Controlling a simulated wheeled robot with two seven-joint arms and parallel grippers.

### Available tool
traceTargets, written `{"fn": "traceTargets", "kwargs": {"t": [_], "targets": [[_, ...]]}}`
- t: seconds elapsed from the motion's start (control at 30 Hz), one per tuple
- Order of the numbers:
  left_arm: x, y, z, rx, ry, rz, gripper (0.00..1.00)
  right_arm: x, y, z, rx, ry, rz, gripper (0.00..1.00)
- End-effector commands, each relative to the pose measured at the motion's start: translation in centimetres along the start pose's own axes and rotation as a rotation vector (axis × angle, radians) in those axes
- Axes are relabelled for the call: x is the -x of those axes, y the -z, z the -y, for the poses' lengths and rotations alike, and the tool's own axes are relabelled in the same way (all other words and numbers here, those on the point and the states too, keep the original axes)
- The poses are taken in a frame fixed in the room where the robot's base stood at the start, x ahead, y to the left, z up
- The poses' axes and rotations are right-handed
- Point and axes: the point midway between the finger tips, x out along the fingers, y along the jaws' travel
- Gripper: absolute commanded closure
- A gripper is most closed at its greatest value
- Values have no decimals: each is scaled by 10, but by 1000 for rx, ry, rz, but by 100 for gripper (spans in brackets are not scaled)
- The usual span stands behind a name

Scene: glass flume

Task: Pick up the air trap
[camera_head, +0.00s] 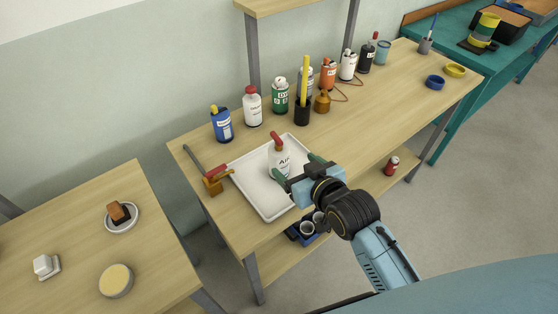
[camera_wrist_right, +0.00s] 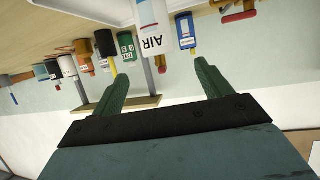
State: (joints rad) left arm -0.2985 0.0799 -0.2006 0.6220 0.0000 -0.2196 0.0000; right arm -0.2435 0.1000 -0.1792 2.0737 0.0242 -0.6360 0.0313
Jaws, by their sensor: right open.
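The air trap (camera_head: 279,161) is a white bottle labelled AIR with a red top, upright in a white tray (camera_head: 245,185) on the wooden bench. In the right wrist view, which is upside down, the air trap (camera_wrist_right: 153,22) is cut off by the top edge. My right gripper (camera_head: 299,170) is open and empty, with green fingers on the near side of the bottle. In the wrist view the bottle lies ahead of and between the fingertips (camera_wrist_right: 161,72), with no contact visible. My left gripper is not in view.
A row of bottles stands behind the tray, including a blue can (camera_head: 221,126), a white bottle (camera_head: 252,108) and a green can (camera_head: 280,97). A red-and-brown tool (camera_head: 214,180) lies by the tray's left edge.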

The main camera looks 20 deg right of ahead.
Motion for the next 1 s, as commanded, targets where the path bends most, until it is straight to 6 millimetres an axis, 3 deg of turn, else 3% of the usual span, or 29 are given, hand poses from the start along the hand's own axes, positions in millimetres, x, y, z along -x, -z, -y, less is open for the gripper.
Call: {"fn": "traceTargets", "kwargs": {"t": [0.2,0.47,0.8,1.0], "targets": [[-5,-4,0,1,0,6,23,-41,-1,0,0,0,0,23],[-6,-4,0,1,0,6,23,-58,-1,-1,0,0,1,23],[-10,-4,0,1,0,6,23,-101,-2,-3,-2,0,1,23],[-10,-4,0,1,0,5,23,-104,-2,-3,-1,-1,2,23]]}}
